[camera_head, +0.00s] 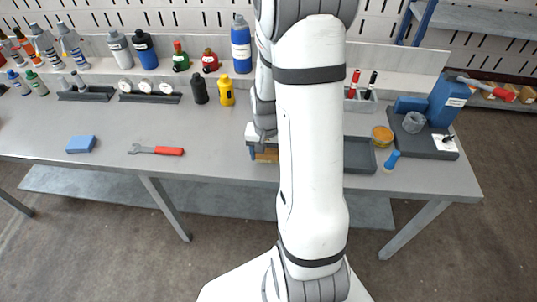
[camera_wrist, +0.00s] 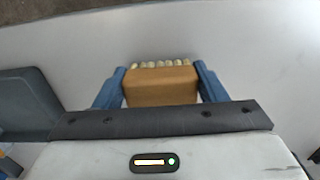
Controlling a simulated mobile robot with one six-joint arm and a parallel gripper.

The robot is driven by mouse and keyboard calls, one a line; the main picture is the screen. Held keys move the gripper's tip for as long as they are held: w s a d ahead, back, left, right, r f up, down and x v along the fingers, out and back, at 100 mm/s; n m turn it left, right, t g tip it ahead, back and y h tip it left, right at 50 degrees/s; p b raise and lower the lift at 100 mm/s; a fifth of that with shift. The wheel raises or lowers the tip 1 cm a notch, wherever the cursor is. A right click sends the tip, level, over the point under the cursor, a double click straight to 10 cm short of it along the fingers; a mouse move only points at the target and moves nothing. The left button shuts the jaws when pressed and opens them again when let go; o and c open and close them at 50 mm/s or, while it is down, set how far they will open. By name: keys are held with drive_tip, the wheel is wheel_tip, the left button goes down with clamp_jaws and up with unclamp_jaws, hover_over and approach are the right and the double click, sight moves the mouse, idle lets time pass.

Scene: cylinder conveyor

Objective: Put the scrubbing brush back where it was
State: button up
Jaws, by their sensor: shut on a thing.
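The scrubbing brush (camera_wrist: 162,88) has a brown wooden body with a row of pale bristles along its far edge in the wrist view. My gripper (camera_wrist: 159,72) is shut on it, with one blue finger at each side of the wooden body. In the head view the brush (camera_head: 266,155) shows as a small brown patch below my gripper (camera_head: 262,147), over the front part of the grey table (camera_head: 220,160). My arm hides part of this area. I cannot tell whether the brush touches the table.
A dark grey tray (camera_head: 359,155) lies right of my arm; its edge also shows at left in the wrist view (camera_wrist: 22,105). A blue sponge (camera_head: 82,144) and a red-handled wrench (camera_head: 157,150) lie left. Bottles stand along the back. Bare table lies between.

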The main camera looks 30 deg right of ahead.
drive_tip(key=shift+f, duration=0.3)
drive_tip(key=shift+f, duration=0.1)
drive_tip(key=shift+f, duration=0.2)
drive_tip(key=o, duration=1)
drive_tip(key=shift+r, duration=0.15)
drive_tip(key=shift+c, duration=0.2)
